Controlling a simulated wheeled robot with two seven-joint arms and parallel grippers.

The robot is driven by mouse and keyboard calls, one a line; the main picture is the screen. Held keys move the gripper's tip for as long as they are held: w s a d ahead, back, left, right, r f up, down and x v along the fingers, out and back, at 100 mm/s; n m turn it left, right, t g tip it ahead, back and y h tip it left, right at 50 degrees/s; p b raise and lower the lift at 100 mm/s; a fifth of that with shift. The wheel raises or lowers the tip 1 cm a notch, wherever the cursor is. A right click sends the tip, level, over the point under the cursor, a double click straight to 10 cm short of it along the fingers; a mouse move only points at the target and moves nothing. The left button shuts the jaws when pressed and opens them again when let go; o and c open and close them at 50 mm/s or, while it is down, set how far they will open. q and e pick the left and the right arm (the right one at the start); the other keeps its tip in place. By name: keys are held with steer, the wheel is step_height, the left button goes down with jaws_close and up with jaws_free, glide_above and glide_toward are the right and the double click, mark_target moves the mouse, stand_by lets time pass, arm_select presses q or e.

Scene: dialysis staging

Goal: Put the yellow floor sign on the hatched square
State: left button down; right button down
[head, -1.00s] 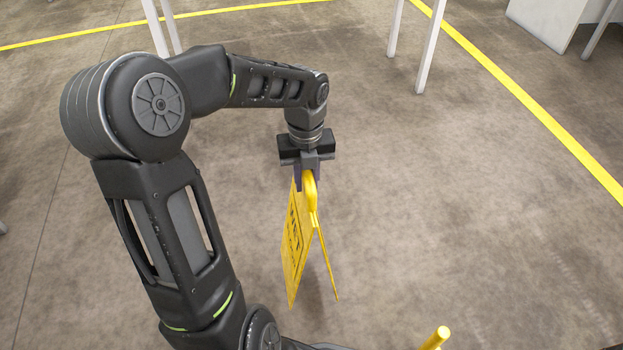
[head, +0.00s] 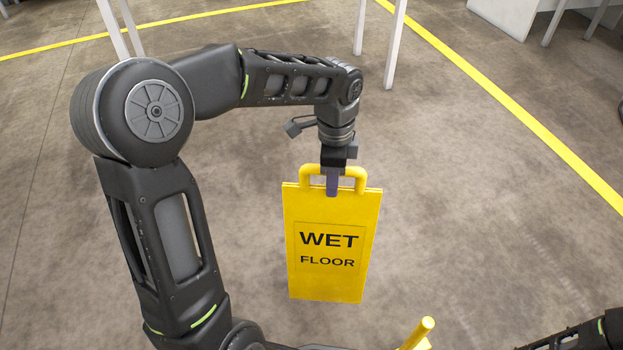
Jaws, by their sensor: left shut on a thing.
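The yellow floor sign (head: 331,280) reads "WET FLOOR" and hangs upright in the head view, its printed face toward me. My left gripper (head: 333,188) is shut on the handle at the top of the sign. I cannot tell for sure whether the sign's lower edge touches the floor. Part of my right arm shows at the bottom right corner, but its gripper is out of view. No hatched square shows in this view.
White legs (head: 395,45) of furniture stand at the back, with more at the upper left. Yellow lines (head: 520,115) run across the floor. A yellow post-like piece (head: 418,333) shows at the bottom edge. The grey floor (head: 480,220) right of the sign is clear.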

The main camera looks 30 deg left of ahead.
mark_target(353, 173)
arm_select(q)
steer(key=d+n, duration=0.2)
steer(key=n, duration=0.1)
steer(key=w+d+r+n, duration=0.1)
steer(key=d, duration=0.1)
steer(key=shift+n, duration=0.3)
steer(key=shift+w+d+r+n, duration=0.1)
steer(key=shift+d+r+n, duration=0.05)
steer(key=shift+d+n, duration=0.4)
steer(key=shift+w+d+r+n, duration=0.1)
steer(key=shift+d+n, duration=0.2)
steer(key=shift+n, duration=0.45)
steer(key=shift+s+a, duration=0.1)
